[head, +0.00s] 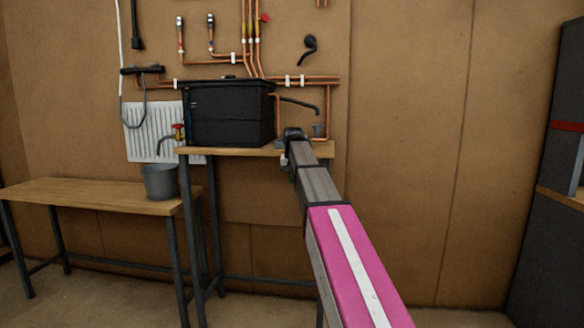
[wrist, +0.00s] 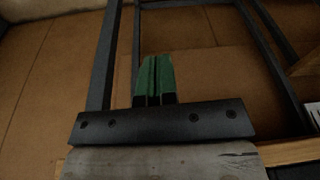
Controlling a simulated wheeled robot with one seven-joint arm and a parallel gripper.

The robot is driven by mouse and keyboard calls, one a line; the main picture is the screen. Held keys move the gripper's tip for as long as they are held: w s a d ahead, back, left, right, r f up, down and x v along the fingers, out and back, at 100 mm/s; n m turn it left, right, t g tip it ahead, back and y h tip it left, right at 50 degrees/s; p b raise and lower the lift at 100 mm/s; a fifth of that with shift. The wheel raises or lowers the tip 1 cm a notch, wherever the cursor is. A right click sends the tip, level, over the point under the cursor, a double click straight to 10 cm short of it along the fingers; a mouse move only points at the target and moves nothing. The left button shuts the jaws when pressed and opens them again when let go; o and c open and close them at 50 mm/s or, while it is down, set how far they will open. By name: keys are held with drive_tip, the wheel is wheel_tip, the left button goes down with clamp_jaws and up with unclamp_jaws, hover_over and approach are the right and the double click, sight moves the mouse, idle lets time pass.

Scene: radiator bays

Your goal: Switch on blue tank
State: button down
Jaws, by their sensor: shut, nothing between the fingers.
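A black lidded tank (head: 230,113) stands on the higher wooden bench (head: 240,151) against the wall. No blue tank shows; a small blue mark (head: 187,106) is on or beside the tank's left side, too small to make out. A red-handled tap (head: 178,130) is at the tank's lower left. My arm reaches forward from the lower right, and its end is at the bench's right part, just right of the tank. In the wrist view, my gripper (wrist: 154,78) has green fingers shut together with nothing between them. The fingertips are not distinguishable in the head view.
Copper pipes (head: 300,79) with valves run along the wall above and right of the tank. A grey bucket (head: 160,182) stands on the lower bench (head: 90,194) at left. A white radiator (head: 150,130) hangs behind. A dark cabinet (head: 540,190) stands far right; wall between is bare.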

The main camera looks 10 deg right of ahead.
wheel_tip(320, 180, down, 8)
drive_tip(key=s, duration=0.2)
drive_tip(key=shift+s, duration=0.4)
drive_tip(key=shift+f, duration=0.1)
drive_tip(key=s+f+n+g, duration=0.1)
drive_tip(key=s+f, duration=1.3)
drive_tip(key=f, duration=0.3)
drive_tip(key=s+f+n+g, duration=0.1)
drive_tip(key=s+f, duration=1.4)
drive_tip(key=f, duration=0.3)
drive_tip(key=shift+a+f, duration=0.1)
